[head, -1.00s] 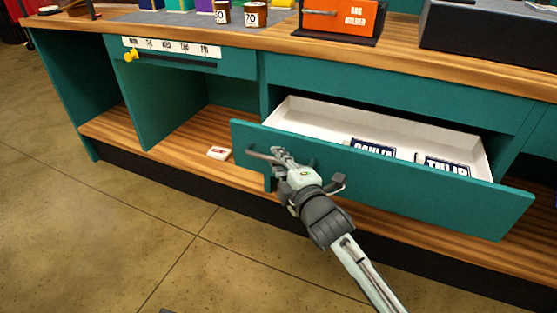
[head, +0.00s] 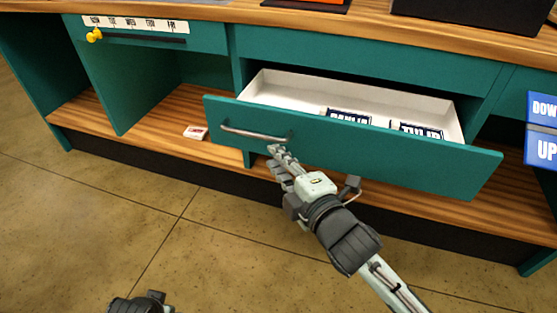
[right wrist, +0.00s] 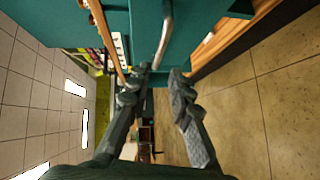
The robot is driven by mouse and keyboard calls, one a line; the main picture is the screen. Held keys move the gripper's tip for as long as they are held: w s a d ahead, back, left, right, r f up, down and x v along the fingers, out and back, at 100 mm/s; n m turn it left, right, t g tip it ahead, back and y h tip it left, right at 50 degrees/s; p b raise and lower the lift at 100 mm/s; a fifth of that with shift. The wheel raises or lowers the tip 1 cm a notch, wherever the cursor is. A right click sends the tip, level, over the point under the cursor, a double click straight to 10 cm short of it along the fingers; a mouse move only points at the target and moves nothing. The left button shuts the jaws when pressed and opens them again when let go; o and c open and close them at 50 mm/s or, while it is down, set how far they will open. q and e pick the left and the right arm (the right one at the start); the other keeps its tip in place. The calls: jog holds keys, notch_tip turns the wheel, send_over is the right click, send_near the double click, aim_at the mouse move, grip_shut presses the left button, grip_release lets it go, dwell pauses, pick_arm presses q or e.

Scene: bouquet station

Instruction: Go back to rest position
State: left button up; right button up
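My right gripper (head: 284,160) is just below and in front of the bar handle (head: 255,134) of the pulled-out teal drawer (head: 370,152). In the right wrist view my right gripper (right wrist: 156,88) has its two fingers apart with nothing between them, and the handle (right wrist: 165,35) lies beyond the tips. The drawer stands open, with dark blue labels reading DAHLIA (head: 349,116) and TULIP (head: 420,130) inside, partly hidden by its front. A dark grey part of my left arm (head: 140,304) shows at the bottom edge; its fingers are not clear.
The wooden counter (head: 300,18) runs across the top. A weekday strip (head: 135,23) with a yellow knob (head: 94,35) is at upper left. A small white and red box (head: 195,132) lies on the low shelf. A blue DOWN/UP sign (head: 541,130) is at right. The floor in front is clear.

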jog(key=shift+s, duration=0.1)
dwell(0.4)
jog(key=s+d+f+m+g+h, duration=0.35)
jog(key=d+f+m+h, duration=0.25)
jog(key=d+f+m, duration=0.65)
jog(key=s+d+f+m+g+h, duration=0.3)
jog(key=s+d+f+m+g, duration=0.4)
jog(key=s+d+f, duration=0.7)
jog(key=s+f+g, duration=0.1)
jog(key=s+f, duration=0.2)
jog(key=f, duration=0.1)
jog(key=shift+d+f+m, duration=0.3)
jog(key=shift+m, duration=0.05)
